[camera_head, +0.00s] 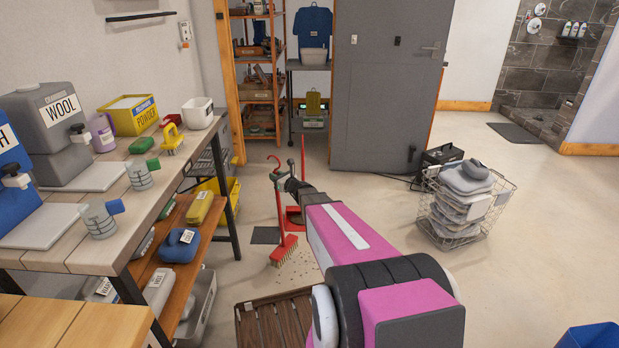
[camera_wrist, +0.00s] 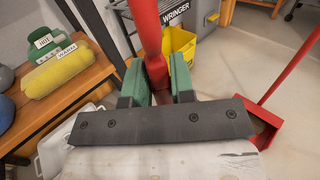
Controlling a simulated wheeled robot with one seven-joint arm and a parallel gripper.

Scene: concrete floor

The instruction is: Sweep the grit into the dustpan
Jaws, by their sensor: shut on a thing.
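A red broom (camera_head: 281,215) stands near upright on the floor, with its bristles (camera_head: 282,255) down. My gripper (camera_head: 280,180) is shut on its handle near the top, below the hook. In the wrist view the red handle (camera_wrist: 150,35) passes between the green fingers of my gripper (camera_wrist: 158,78); the broom head is hidden there. Grit (camera_head: 298,272) lies as small dark specks on the floor beside and in front of the bristles. The red dustpan (camera_head: 293,213) with its tall upright handle (camera_head: 303,160) is on the floor just behind the broom; it also shows in the wrist view (camera_wrist: 265,128).
A workbench (camera_head: 72,215) with jugs and brushes runs along the left. A yellow wringer bucket (camera_head: 232,190) stands beyond its end.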

